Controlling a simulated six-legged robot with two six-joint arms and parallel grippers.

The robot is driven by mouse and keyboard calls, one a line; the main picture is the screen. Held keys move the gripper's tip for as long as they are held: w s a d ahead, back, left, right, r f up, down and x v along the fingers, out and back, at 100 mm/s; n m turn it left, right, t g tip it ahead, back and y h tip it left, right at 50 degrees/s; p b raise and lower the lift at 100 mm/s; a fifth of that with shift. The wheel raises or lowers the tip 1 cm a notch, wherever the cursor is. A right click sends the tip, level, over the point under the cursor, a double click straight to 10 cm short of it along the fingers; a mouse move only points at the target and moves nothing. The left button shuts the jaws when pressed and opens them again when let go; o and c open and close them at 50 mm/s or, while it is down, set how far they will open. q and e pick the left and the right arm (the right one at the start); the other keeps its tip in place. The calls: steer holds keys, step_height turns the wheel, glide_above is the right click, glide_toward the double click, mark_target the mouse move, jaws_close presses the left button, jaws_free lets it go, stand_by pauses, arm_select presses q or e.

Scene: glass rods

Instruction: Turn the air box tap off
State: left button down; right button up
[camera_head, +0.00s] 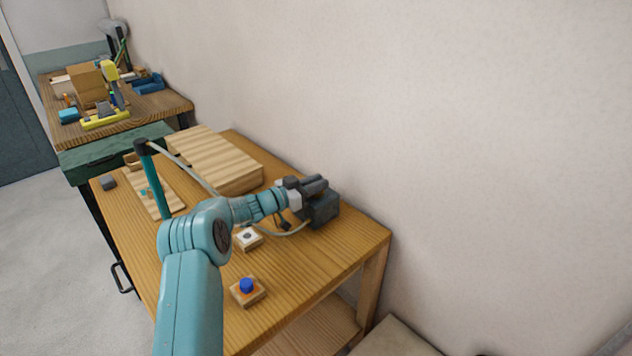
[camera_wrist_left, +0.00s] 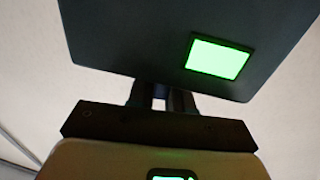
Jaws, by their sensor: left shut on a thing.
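The air box (camera_head: 322,209) is a dark grey box at the right back of the wooden table, close to the wall. In the left wrist view the air box (camera_wrist_left: 130,40) fills the upper part, with a bright green lit square (camera_wrist_left: 216,56) on its face. My left gripper (camera_head: 312,186) reaches in from the left at the box's upper part. In the left wrist view the left gripper's fingers (camera_wrist_left: 160,97) are close together at the box's lower edge. They are shut on the tap, which is mostly hidden by the fingers. My right gripper is not in view.
A pale hose (camera_head: 285,234) runs along the table near the box. A white-topped block (camera_head: 248,239) and a block with a blue knob (camera_head: 247,290) sit in front. A wooden board (camera_head: 215,158) lies behind my arm. The table's front right is clear.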

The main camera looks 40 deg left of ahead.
arm_select(q)
steer(key=shift+a+m+h, duration=0.1)
steer(key=shift+m+h, duration=0.7)
steer(key=shift+h, duration=0.3)
steer(key=shift+m+g+h+b, duration=0.6)
steer(key=shift+g+h+b, duration=0.2)
steer(key=shift+h, duration=0.2)
steer(key=shift+r, duration=0.1)
steer(key=c, duration=1.1)
jaws_free()
steer(key=shift+r, duration=0.1)
step_height(320, 180, up, 20)
steer(key=p, duration=0.5)
